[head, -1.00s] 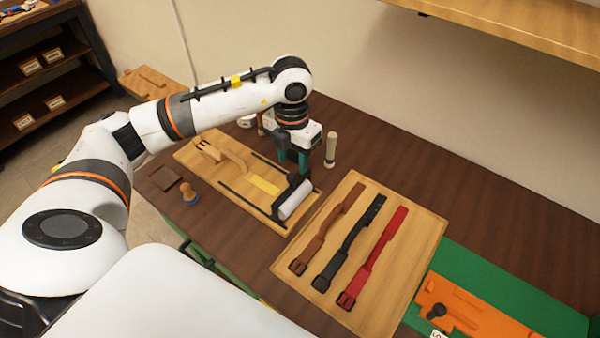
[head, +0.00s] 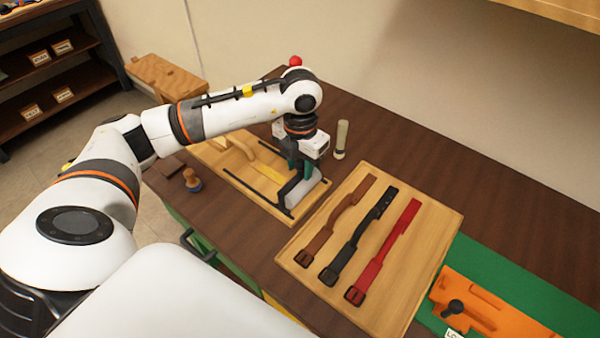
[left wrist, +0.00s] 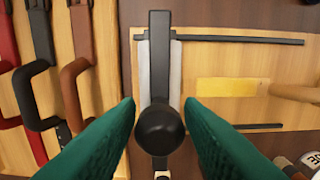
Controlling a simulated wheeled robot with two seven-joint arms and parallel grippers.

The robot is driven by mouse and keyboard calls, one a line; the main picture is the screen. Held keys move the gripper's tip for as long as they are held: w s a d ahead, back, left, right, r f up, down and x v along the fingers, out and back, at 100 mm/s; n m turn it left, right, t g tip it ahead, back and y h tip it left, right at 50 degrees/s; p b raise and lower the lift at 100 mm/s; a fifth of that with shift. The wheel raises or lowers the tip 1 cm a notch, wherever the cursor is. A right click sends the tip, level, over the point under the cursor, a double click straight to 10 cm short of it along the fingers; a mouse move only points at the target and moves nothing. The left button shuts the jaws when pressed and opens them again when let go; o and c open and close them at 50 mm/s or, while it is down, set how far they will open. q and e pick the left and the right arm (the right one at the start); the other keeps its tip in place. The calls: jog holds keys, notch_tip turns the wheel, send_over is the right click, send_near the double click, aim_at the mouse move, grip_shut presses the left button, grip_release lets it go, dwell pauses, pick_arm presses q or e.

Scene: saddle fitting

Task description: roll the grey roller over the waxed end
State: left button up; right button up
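The grey roller (head: 308,190) lies at the right end of the wooden board (head: 232,176), partly hidden by my left gripper (head: 295,174). In the left wrist view, the roller (left wrist: 175,75) shows under a black bar with a round black knob (left wrist: 160,129). The green fingers stand apart on either side of the knob, with gaps, so my left gripper (left wrist: 160,108) is open. The yellow waxed end (head: 270,173) of a tan strap lies left of the roller; it also shows in the left wrist view (left wrist: 226,87). My right gripper is out of view.
Two black rails (left wrist: 245,39) run along the waxed end. A second board (head: 440,225) with brown, black and red straps lies to the right. A pale cylinder (head: 341,138) stands behind the gripper. A wooden-handled tool (head: 192,180) stands at the front left.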

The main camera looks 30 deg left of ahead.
pick_arm(q)
jog(key=c, duration=0.4)
jog(key=shift+a+b, duration=0.35)
jog(key=shift+a, duration=0.7)
jog(key=shift+c, duration=0.2)
jog(key=shift+w+a, duration=0.1)
jog(key=a+b, duration=0.1)
jog(key=a, duration=0.3)
jog(key=a+b, duration=0.1)
jog(key=a, duration=0.4)
jog(key=w+a+b, duration=0.1)
jog(key=a, duration=0.3)
jog(key=shift+a+r+b, duration=0.1)
jog(key=shift+a+b, duration=0.05)
jog(key=shift+b, duration=0.2)
jog(key=shift+r, duration=0.1)
dwell(0.8)
